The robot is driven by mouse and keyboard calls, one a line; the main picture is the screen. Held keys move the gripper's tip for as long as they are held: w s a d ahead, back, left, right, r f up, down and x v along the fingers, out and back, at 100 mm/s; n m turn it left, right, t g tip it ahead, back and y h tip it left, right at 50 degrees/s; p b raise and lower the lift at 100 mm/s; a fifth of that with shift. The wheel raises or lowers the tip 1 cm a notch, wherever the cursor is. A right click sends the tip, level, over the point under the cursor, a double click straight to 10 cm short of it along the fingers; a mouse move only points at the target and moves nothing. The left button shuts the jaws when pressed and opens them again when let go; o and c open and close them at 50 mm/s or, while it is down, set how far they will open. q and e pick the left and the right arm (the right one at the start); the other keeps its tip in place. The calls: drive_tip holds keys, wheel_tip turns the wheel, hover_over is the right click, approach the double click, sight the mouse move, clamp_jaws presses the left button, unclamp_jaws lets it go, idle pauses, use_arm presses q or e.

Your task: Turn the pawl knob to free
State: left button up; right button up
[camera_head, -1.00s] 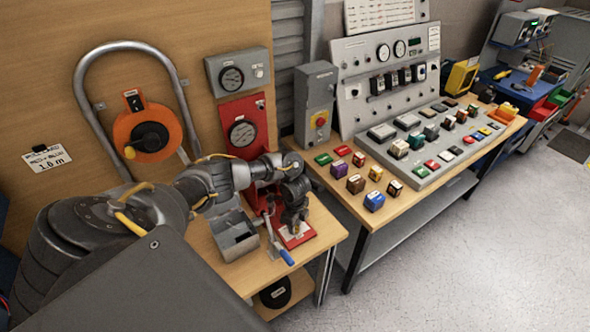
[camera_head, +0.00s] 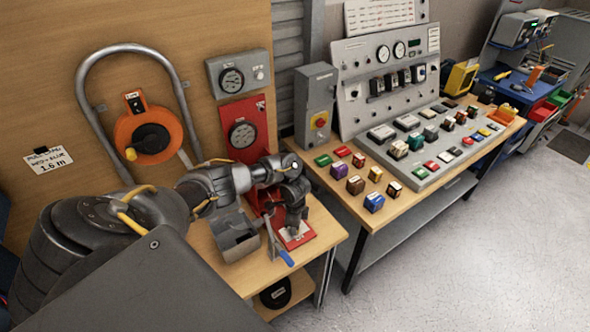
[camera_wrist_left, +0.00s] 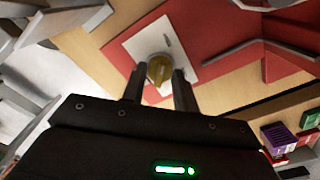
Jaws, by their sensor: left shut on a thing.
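The pawl knob (camera_wrist_left: 159,70) is a small brass-coloured knob on a white plate (camera_wrist_left: 160,48) fixed to a red base (camera_wrist_left: 205,35) in the left wrist view. My left gripper (camera_wrist_left: 160,88) is shut on the knob, with one finger on each side of it. In the head view my left gripper (camera_head: 294,228) points down at the red base plate (camera_head: 298,242) near the front of the small wooden table, and hides the knob. My right gripper is in neither view.
A crank with a blue handle (camera_head: 286,258) and a grey open box (camera_head: 235,238) stand left of the gripper. A red panel with a gauge (camera_head: 243,134) rises behind. A bench with several coloured blocks and a control panel (camera_head: 388,60) is to the right.

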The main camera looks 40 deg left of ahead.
use_arm(q)
drive_tip(key=o, duration=1)
drive_tip(key=shift+c, duration=0.2)
wheel_tip(320, 180, up, 11)
drive_tip(key=shift+f, duration=0.1)
